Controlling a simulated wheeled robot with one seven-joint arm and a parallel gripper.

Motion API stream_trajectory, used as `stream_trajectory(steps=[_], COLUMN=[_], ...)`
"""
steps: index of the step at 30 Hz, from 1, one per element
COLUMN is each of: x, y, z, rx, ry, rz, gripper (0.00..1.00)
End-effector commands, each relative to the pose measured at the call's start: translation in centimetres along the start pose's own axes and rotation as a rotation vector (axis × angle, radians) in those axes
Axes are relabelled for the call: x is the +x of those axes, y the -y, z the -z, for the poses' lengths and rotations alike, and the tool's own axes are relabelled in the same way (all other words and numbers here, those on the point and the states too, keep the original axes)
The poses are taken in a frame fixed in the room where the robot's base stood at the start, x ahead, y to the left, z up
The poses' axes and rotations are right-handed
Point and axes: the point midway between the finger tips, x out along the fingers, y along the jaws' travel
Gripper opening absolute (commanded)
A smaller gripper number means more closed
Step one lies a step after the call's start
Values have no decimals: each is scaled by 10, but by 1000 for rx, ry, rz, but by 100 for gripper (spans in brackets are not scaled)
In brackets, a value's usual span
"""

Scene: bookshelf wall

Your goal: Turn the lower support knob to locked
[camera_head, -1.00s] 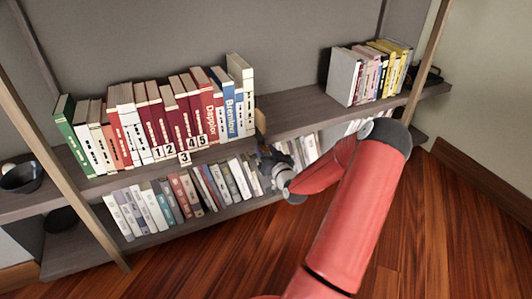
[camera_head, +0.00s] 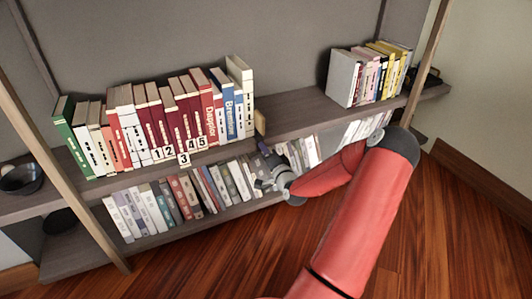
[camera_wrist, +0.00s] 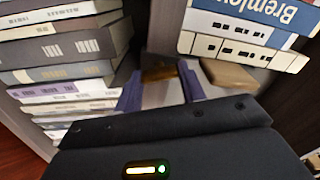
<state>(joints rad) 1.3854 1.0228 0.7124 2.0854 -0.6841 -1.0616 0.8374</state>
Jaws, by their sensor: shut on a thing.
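My gripper (camera_head: 264,148) is at the shelf edge, just right of the upper row of books, below a small wooden block (camera_head: 260,122). In the wrist view its two bluish fingers (camera_wrist: 160,88) stand a little apart, with a small brown piece (camera_wrist: 158,74) between their tips. This looks like the lower support knob, but its shape and markings are mostly hidden. The wooden block (camera_wrist: 228,76) lies just right of the fingers. I cannot read whether the knob is locked or unlocked.
Upper-shelf books (camera_head: 170,125) stand left of my gripper, some with number tags. Lower-shelf books (camera_head: 170,200) stand close beneath and beside it. More books (camera_head: 370,75) stand at the right. The upper shelf (camera_head: 300,110) is bare between the groups.

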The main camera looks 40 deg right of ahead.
Motion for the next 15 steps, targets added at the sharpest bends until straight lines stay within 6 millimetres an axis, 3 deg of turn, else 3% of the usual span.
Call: stream_trajectory(steps=[15], x=[0], y=[-1], z=[0], rx=[336], ry=[0], rz=[-1], gripper=[17])
